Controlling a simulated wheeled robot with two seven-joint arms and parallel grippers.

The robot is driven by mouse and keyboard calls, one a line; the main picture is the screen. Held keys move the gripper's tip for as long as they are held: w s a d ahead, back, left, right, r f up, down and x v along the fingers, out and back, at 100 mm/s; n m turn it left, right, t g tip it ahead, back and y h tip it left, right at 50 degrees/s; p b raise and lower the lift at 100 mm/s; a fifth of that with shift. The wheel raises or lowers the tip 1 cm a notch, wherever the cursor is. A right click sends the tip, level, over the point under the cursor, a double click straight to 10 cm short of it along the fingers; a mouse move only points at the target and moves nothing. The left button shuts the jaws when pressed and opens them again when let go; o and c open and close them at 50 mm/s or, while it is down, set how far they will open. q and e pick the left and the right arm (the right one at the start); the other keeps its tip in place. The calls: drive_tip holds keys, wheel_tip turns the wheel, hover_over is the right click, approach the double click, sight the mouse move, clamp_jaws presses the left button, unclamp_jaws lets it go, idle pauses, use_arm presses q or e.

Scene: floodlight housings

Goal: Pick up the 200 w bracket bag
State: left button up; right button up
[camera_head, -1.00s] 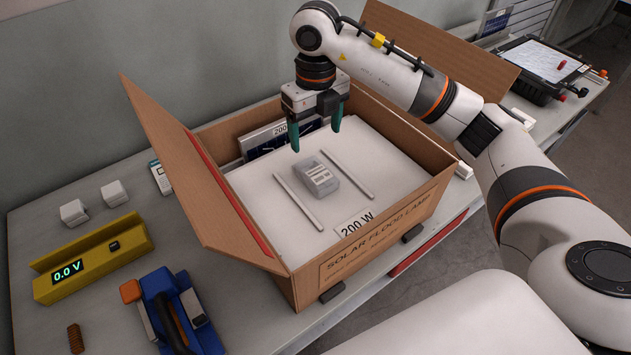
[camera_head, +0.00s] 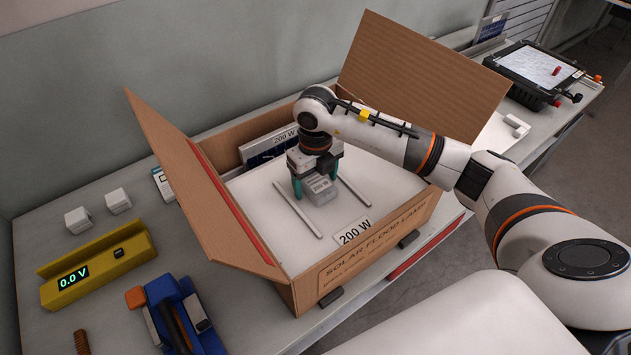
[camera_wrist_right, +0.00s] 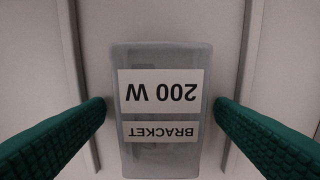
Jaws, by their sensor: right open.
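The 200 W bracket bag (camera_head: 320,191) is a small grey translucent packet with white labels. It lies on the white panel inside the open cardboard box (camera_head: 375,259), between two thin light rods. In the right wrist view the bag (camera_wrist_right: 160,154) shows upside-down labels reading "200 W" and "BRACKET". My right gripper (camera_head: 317,188) is lowered over the bag, with its green fingers on either side of it. In the wrist view the open fingers (camera_wrist_right: 160,112) stand left and right of the bag, with small gaps. My left gripper is not in view.
The box's raised flaps (camera_head: 200,190) stand left and behind. A dark panel labelled 200 W (camera_head: 268,147) is at the box's back wall. A yellow meter (camera_head: 98,264), a blue tool (camera_head: 178,315) and white blocks (camera_head: 78,220) lie on the table at left.

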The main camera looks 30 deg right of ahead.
drive_tip(key=c, duration=1.1)
drive_tip(key=shift+r, duration=0.1)
drive_tip(key=shift+c, duration=0.2)
